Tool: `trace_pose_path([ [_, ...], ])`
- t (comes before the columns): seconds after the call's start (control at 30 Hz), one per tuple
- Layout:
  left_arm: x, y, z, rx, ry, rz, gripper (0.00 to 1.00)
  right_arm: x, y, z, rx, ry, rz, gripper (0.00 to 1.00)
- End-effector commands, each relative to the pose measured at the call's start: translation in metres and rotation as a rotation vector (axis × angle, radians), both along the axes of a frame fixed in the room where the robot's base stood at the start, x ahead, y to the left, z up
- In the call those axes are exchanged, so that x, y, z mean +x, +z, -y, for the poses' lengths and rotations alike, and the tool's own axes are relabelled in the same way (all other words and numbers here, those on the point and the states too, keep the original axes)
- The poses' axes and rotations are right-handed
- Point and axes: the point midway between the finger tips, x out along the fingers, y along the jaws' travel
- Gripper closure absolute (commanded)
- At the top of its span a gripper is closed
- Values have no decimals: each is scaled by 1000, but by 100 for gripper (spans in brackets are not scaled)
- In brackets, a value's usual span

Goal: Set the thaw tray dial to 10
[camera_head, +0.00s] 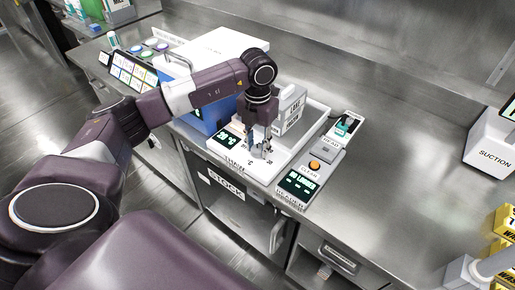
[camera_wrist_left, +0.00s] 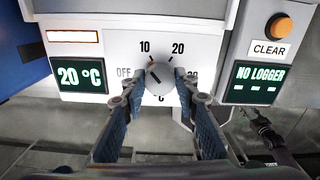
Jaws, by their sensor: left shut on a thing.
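The thaw tray (camera_head: 304,141) is a white unit on the steel counter, with a sloped front panel. The dial (camera_wrist_left: 158,74) is a round light knob on that panel, with OFF, 10, 20 and 30 marked around it. The tray display (camera_wrist_left: 79,74) reads 20 °C. My left gripper (camera_head: 262,153) comes down from above the panel and is shut on the dial. In the left wrist view its fingertips (camera_wrist_left: 160,77) flank the knob on both sides.
Right of the tray stands a reader with an orange CLEAR button (camera_wrist_left: 278,25) and a NO LOGGER display (camera_wrist_left: 256,83). A blue box (camera_head: 205,112) stands left. A dark jointed part (camera_wrist_left: 262,130), perhaps my right gripper, shows below the reader.

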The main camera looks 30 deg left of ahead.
Motion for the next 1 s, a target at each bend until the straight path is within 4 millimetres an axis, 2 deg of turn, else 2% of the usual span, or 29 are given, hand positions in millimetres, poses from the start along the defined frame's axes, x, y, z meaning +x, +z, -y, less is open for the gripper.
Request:
trace_pose_path([
  [0.4,1,1,0,1,-158,4,96,0,-10,-1,1,0,0,60],
  [0.9,1,2,0,0,-171,5,96,0,-10,-1,1,0,0,60],
  [0.93,1,2,0,1,-171,5,69,0,-10,-1,1,0,0,60],
  [1.0,1,2,0,1,-171,5,61,0,-10,-1,1,0,0,60],
])
